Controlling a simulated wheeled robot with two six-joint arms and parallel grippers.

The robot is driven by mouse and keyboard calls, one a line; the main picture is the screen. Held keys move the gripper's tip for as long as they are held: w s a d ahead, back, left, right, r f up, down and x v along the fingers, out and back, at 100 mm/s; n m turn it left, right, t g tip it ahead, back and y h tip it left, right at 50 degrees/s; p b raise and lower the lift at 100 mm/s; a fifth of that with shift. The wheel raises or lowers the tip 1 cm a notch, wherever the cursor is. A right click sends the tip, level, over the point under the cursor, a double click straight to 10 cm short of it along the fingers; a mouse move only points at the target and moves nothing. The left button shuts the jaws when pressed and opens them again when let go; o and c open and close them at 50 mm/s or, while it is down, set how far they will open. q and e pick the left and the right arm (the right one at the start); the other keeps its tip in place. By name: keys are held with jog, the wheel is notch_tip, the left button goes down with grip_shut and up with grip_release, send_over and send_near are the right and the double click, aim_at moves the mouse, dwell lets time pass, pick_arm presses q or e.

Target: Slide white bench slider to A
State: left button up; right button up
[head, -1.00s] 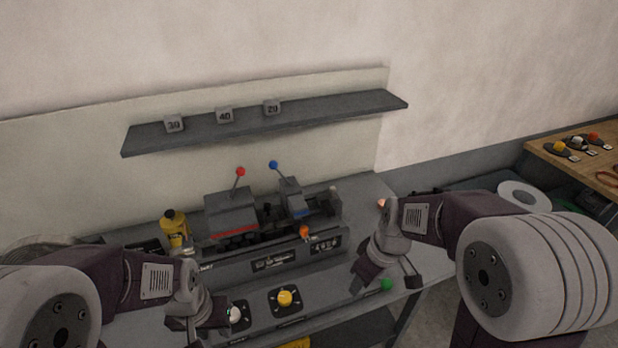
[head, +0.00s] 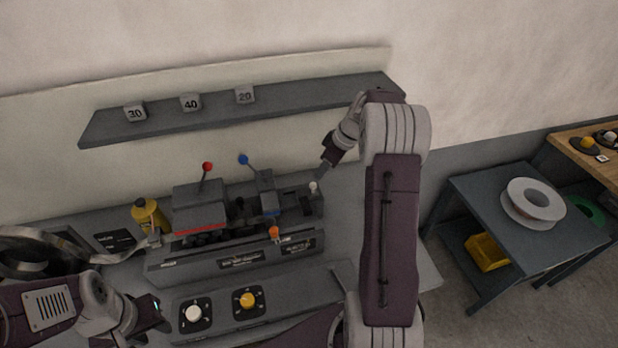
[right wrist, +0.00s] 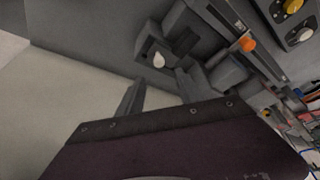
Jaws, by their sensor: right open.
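A small white knob (head: 313,186) sits at the right end of the grey bench machine (head: 200,208). The right wrist view shows this white knob (right wrist: 159,60) on a dark block. My right gripper (head: 319,174) is open and reaches down from the upper right, just above the knob. In the right wrist view its fingers (right wrist: 160,92) are apart, with the knob beyond them and nothing held. My left gripper (head: 160,312) is at the lower left, beside a round white dial (head: 193,314); its jaw state is unclear. I cannot read an A mark anywhere.
Red (head: 207,167) and blue (head: 243,160) ball levers rise from the machine. An orange knob (head: 273,232) is on its front and a yellow dial (head: 247,300) below. A yellow bottle (head: 148,217) stands left. A shelf (head: 240,112) with number blocks hangs above.

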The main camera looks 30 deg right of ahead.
aim_at(313, 183)
jog(key=p+x, duration=0.2)
jog(key=x, duration=0.6)
jog(key=shift+w+f+p, duration=0.1)
jog(key=shift+f+p, duration=0.2)
jog(key=shift+p, duration=0.05)
jog(key=shift+a+f, duration=0.1)
jog(key=shift+f, duration=0.2)
jog(key=shift+w, duration=0.1)
jog(key=shift+c, duration=0.2)
grip_shut()
jog(key=shift+w, duration=0.1)
